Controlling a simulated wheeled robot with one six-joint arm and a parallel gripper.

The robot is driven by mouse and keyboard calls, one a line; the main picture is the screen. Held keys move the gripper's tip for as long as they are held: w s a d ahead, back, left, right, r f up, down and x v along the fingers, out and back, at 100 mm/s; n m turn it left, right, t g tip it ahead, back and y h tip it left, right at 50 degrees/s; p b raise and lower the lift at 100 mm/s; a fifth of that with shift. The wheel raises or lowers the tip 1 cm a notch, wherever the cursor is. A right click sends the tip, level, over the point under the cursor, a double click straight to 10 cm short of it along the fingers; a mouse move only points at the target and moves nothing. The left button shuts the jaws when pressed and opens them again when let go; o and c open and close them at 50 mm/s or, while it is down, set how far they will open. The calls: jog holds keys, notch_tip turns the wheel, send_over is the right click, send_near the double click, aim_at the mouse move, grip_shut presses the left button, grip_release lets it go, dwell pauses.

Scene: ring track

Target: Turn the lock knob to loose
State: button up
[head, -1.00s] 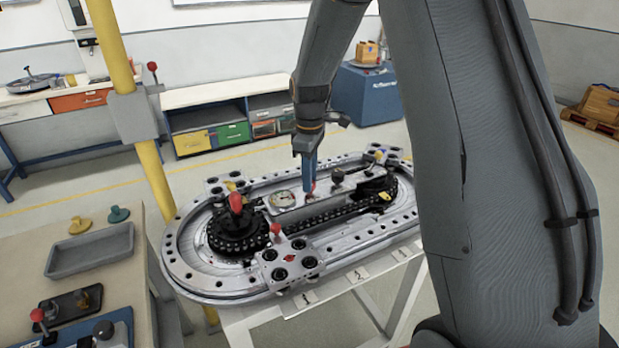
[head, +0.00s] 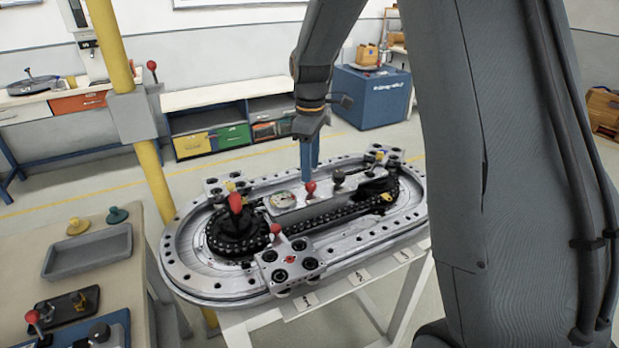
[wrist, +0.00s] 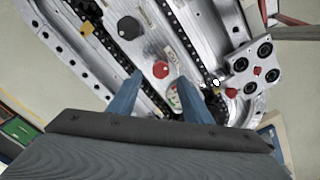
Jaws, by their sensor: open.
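A raised panel (head: 288,208) in the middle of the ring track carries a round gauge (head: 281,199), a red ball-topped knob (head: 310,188) and a black knob (head: 338,177). No readable label shows which one is the lock knob. My gripper (head: 309,172) points down with its blue fingers just behind the red knob. In the wrist view, the open fingertips (wrist: 162,79) stand to either side of the red knob (wrist: 160,69); contact cannot be told. The black knob (wrist: 129,28) lies beyond the fingertips, and the gauge (wrist: 173,98) shows between the fingers.
A chain runs around the panel inside the oval track (head: 185,270). A tall red-topped handle (head: 236,204) stands at the left, and a carriage plate (head: 290,262) with black rollers sits on the front rail. A yellow post (head: 155,185) rises beside the track's left end.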

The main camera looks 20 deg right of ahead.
jog(key=shift+r+b, duration=0.4)
jog(key=shift+r, duration=1.45)
jog(key=shift+s, duration=0.1)
jog(key=s+f+m, duration=0.2)
jog(key=s+m, duration=0.1)
jog(key=s, duration=0.4)
jog(key=s+f+m+t+b, duration=0.1)
jog(key=s+f+m, duration=0.2)
jog(key=s, duration=0.5)
jog(key=s+f+m, duration=0.3)
jog(key=s+m, duration=0.2)
jog(key=s, duration=0.3)
jog(key=shift+f+b, duration=0.25)
jog(key=shift+b, duration=0.05)
